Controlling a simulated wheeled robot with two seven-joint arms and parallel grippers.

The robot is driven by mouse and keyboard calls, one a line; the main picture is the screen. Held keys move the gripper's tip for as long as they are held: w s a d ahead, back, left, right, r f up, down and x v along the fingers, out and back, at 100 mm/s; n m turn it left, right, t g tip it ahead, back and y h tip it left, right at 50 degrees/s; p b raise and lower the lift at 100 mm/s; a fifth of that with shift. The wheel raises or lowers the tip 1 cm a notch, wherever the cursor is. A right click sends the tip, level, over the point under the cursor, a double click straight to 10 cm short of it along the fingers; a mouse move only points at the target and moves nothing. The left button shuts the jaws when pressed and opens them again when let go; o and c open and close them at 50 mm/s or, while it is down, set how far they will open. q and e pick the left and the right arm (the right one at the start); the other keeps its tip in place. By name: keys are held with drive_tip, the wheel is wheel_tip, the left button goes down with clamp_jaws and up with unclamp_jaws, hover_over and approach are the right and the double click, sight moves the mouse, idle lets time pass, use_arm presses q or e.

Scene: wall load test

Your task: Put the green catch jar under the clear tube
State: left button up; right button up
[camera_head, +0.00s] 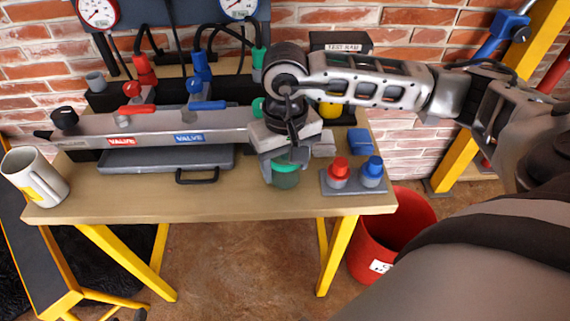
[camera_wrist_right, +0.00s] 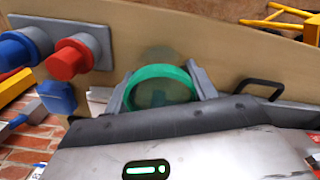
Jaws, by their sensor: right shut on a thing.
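The green catch jar (camera_head: 285,180) is between the fingers of my right gripper (camera_head: 284,165), at the front of the workbench, right of the grey tray. In the right wrist view, the jar's green rim (camera_wrist_right: 161,73) shows between the two grey fingers (camera_wrist_right: 160,88), which touch its sides. My right gripper is shut on the jar. Its body hides the jar's upper part in the head view. I cannot make out the clear tube in either view. My left gripper is not in view.
A metal bar (camera_head: 220,122) with valve labels runs above a grey tray (camera_head: 140,159). A grey holder (camera_head: 355,187) with a red knob (camera_head: 339,168) and a blue knob (camera_head: 372,168) stands right of the jar. A white mug (camera_head: 35,178) is at the left. A red bucket (camera_head: 405,215) stands on the floor.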

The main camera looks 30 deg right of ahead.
drive_tip(key=shift+f, duration=0.6)
drive_tip(key=shift+f, duration=0.1)
drive_tip(key=shift+f+b, duration=0.2)
drive_tip(key=shift+b, duration=0.15)
drive_tip(key=o, duration=1)
drive_tip(key=shift+r, duration=0.15)
drive_tip(key=shift+r+p, duration=0.1)
drive_tip(key=shift+p, duration=0.2)
